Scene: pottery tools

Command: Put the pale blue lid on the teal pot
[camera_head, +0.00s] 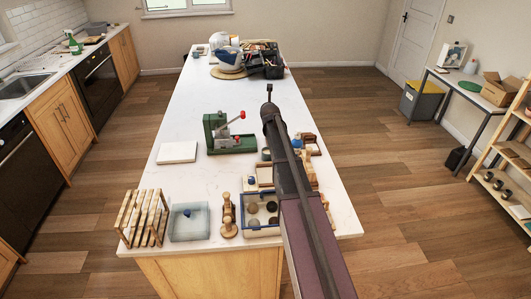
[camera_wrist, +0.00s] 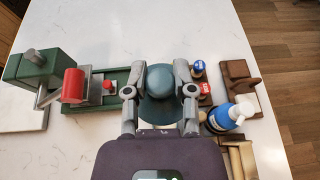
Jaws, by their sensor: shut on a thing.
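In the wrist view my gripper (camera_wrist: 160,92) is shut on the rounded blue-grey top of the lid (camera_wrist: 160,78). A wider teal-grey round surface (camera_wrist: 158,110) shows just below it between the fingers. I cannot tell whether this is the lid's rim or the teal pot, or whether the two touch. In the head view my arm hides the gripper and the held lid. A small grey-teal round vessel (camera_head: 267,154) shows beside my arm, right of the green press; it may be the pot.
A green press (camera_wrist: 42,75) with a red handle stands left of my gripper. A wooden rack (camera_head: 145,216) and pale blue bin (camera_head: 189,235) are near the front edge.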

